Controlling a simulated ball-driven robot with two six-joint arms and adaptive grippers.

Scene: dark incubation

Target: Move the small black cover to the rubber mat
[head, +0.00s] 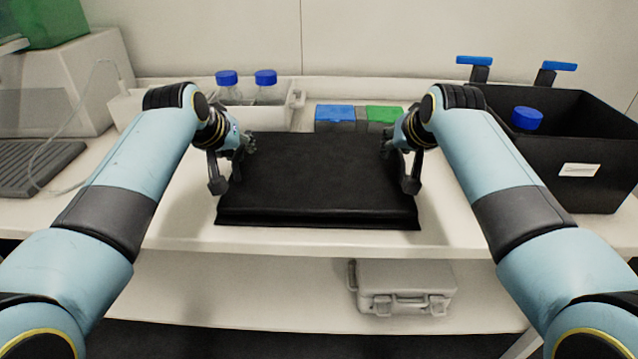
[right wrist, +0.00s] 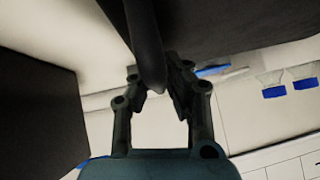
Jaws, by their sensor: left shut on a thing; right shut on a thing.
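The small black cover (head: 315,175) is in the middle of the bench in the head view, broad and flat-topped with a flared front edge. My left gripper (head: 232,165) is shut on its left side, and my right gripper (head: 403,162) on its right side. In the right wrist view, the fingers (right wrist: 158,92) are around a dark bar at the cover's side, and the cover (right wrist: 225,25) fills the top. Whether the cover touches the bench is hard to tell. The rubber mat (head: 38,168), dark grey and ribbed, lies at the far left.
A black crate (head: 590,180) with a blue-capped bottle stands at the right. Behind the cover are blue-capped bottles (head: 247,88), a blue box (head: 335,114) and a green box (head: 384,115). A grey case (head: 405,287) is on the lower shelf. A thin tube (head: 45,150) hangs near the mat.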

